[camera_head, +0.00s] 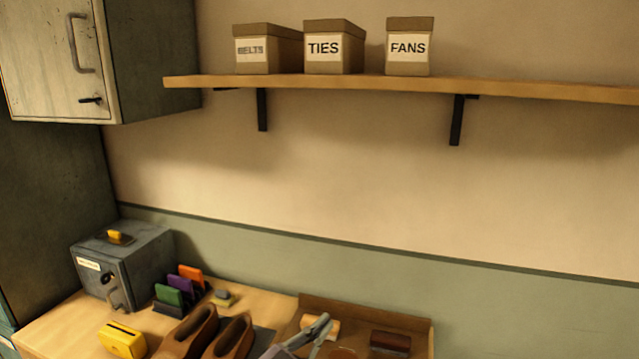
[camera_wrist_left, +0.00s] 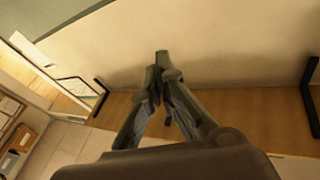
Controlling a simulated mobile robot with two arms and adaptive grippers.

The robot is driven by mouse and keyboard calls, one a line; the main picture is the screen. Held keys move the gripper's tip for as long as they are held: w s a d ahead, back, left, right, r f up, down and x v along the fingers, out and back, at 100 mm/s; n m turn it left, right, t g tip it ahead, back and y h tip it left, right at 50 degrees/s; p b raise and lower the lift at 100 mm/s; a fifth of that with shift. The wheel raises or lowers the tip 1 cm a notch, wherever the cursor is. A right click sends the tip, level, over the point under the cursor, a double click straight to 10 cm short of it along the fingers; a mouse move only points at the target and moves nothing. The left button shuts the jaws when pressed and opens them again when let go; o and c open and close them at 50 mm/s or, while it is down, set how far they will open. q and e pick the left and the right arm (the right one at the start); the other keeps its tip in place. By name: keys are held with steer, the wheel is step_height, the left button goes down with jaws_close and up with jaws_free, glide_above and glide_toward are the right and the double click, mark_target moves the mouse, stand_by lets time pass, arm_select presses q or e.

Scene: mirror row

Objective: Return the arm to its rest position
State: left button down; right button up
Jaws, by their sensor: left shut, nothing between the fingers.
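My left gripper (camera_head: 320,330) is at the bottom of the head view, over the brown tray (camera_head: 425,338) on the wooden counter. Only its grey fingers and part of the wrist show. In the left wrist view the fingers of the left gripper (camera_wrist_left: 160,66) meet at the tips, with nothing between them. Most of the left arm is outside the head view. My right gripper is in neither view.
Brown shoes (camera_head: 190,335), a yellow box (camera_head: 122,340) and a grey safe (camera_head: 120,265) stand on the counter. A brush (camera_head: 390,342) lies in the tray. A shelf (camera_head: 350,84) with labelled boxes and a wall cabinet (camera_head: 60,60) hang above. The wall between is clear.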

arm_select(q)
steer(key=s+a+f+n+g+y, duration=0.3)
steer(key=s+a+f+n+y, duration=0.6)
steer(key=s+a+f+y, duration=0.5)
steer(key=s+a+f+g, duration=0.2)
steer(key=s+a+g, duration=0.2)
steer(key=s, duration=0.6)
steer(key=s+a+f+g, duration=0.3)
steer(key=s+g, duration=0.2)
steer(key=s, duration=0.5)
step_height(320, 180, down, 29)
steer(key=b, duration=0.5)
steer(key=s+a+f+g+b, duration=0.1)
steer(key=s+f+b, duration=0.1)
steer(key=s+f, duration=0.7)
steer(key=s+a+f+g+b, duration=0.1)
steer(key=s+a+f+b, duration=0.1)
steer(key=s+f, duration=0.7)
step_height(320, 180, down, 5)
steer(key=shift+r+m+b, duration=0.1)
steer(key=shift+m+b, duration=0.3)
steer(key=shift+b, duration=0.1)
